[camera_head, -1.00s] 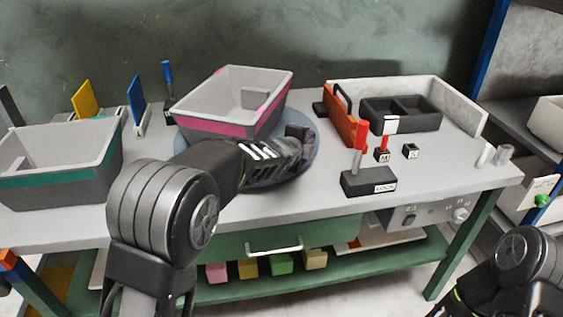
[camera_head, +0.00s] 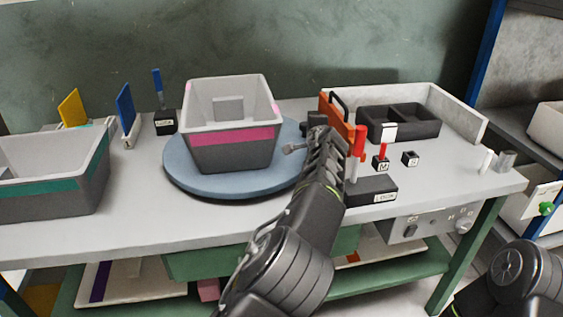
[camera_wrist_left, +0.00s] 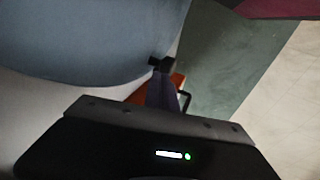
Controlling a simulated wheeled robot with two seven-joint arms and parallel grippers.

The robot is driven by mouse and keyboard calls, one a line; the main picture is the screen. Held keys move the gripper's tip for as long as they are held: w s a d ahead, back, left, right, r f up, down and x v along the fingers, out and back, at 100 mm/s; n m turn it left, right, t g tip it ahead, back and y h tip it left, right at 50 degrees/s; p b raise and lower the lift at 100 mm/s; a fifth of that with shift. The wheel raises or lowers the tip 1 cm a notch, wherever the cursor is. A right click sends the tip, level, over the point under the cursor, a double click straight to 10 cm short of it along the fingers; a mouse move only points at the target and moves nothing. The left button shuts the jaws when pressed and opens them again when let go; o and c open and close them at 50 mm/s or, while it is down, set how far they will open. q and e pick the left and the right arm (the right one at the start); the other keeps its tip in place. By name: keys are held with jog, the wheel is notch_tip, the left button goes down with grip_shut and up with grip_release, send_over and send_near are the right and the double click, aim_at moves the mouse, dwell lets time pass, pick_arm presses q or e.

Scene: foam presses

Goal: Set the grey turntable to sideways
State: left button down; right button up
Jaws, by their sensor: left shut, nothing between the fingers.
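The turntable (camera_head: 185,181) is a round blue-grey disc on the bench, left of centre. It also fills the upper left of the left wrist view (camera_wrist_left: 85,45). A grey bin with a pink band (camera_head: 232,136) stands upright on it, one side facing me. My left gripper (camera_head: 316,123) is shut and empty at the disc's right edge; its dark fingertips (camera_wrist_left: 163,63) show close to the rim in the left wrist view. I cannot tell whether they touch it. A small grey knob-like part (camera_head: 293,148) shows beside the gripper. My right gripper is out of view.
An orange panel with a black handle (camera_head: 335,113) stands just right of my left gripper. A black box with a red lever (camera_head: 372,190) is nearby. A dark divided tray (camera_head: 410,122) is behind. A teal-banded bin (camera_head: 50,178) stands at left.

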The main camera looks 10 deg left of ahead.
pick_arm(q)
jog(key=shift+w+n, duration=0.3)
jog(key=shift+w, duration=0.15)
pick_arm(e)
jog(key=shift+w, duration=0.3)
pick_arm(q)
jog(key=shift+s, duration=0.1)
jog(key=b+v, duration=0.1)
jog(key=v, duration=0.6)
jog(key=shift+s, duration=0.25)
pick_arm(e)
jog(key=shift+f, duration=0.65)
pick_arm(q)
jog(key=shift+d, duration=0.15)
